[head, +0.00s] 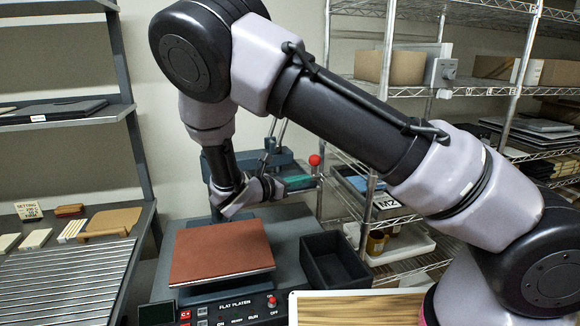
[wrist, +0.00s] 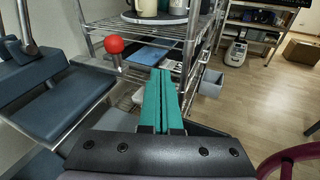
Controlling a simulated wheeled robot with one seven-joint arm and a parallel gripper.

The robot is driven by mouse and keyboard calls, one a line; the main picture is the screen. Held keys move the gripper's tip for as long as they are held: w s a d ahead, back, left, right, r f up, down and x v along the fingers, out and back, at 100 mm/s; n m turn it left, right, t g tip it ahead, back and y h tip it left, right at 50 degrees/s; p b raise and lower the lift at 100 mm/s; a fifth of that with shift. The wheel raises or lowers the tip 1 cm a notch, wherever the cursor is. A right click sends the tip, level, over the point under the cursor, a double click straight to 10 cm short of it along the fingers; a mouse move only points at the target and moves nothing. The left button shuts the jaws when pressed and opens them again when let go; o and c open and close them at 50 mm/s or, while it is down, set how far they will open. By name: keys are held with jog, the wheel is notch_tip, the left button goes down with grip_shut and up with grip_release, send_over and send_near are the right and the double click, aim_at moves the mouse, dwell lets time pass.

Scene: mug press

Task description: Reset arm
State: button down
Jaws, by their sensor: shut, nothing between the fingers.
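My gripper (head: 300,183) is beside the press's red-knobbed lever in the head view, its teal fingers pointing right. In the wrist view the teal fingers (wrist: 160,75) lie side by side, closed and empty. The red knob (head: 314,160) shows just beyond the fingers; in the wrist view the knob (wrist: 114,44) is up and to the left of them. Whether the fingers touch the lever cannot be told. The flat platen press (head: 236,308) carries a reddish-brown pad (head: 222,250) in front of my wrist. My arm arches across from the right.
A black open bin (head: 335,262) stands right of the pad. Wire shelving (head: 390,90) with boxes stands behind on the right. A slatted side table (head: 65,285) is at left. In the wrist view, mugs (wrist: 145,8) sit on a shelf and open floor (wrist: 255,95) lies right.

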jog(key=s+d+r+m+g+y, duration=0.3)
jog(key=d+r+m+g, duration=0.2)
jog(key=d+m, duration=0.25)
jog(key=s+d+r+m+g+y, duration=0.4)
jog(key=d+r+m+g, duration=0.1)
jog(key=d+m, duration=0.25)
jog(key=s+d+r+m+t+y, duration=0.3)
jog(key=s+r+m, duration=0.4)
jog(key=r, duration=0.2)
jog(key=s+d+r+m+t+y, duration=0.3)
jog(key=s+r+m+y, duration=0.1)
jog(key=s+r+m, duration=0.2)
notch_tip(320, 180, up, 3)
jog(key=shift+s+f+m+t+y, duration=0.1)
jog(key=shift+s+m+t+y, duration=0.25)
jog(key=shift+m, duration=0.35)
jog(key=shift+s+a, duration=0.1)
jog(key=shift+a, duration=0.05)
